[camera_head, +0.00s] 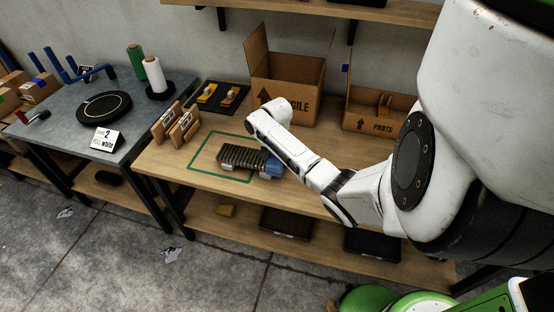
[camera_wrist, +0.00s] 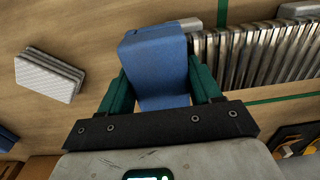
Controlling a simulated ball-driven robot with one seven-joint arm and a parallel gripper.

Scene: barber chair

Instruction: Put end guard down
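The blue end guard (camera_wrist: 157,60) is a block with a slanted upper face. It sits between my gripper's (camera_wrist: 162,88) two green fingers, which appear to touch its sides. In the head view the end guard (camera_head: 273,167) is at the right end of a ribbed metal part (camera_head: 243,157), which lies inside a green outline on the wooden bench. The wrist view shows the ribbed part (camera_wrist: 255,52) close beside the guard; I cannot tell whether they touch. My arm hides most of the gripper in the head view.
A pale ribbed pad (camera_wrist: 50,75) lies on the bench in the wrist view. A "FRAGILE" carton (camera_head: 288,90) and a "PARTS" carton (camera_head: 378,110) stand behind my arm. Wooden holders (camera_head: 176,125) and a dark tray (camera_head: 222,96) are left and behind. The bench's front-left corner is clear.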

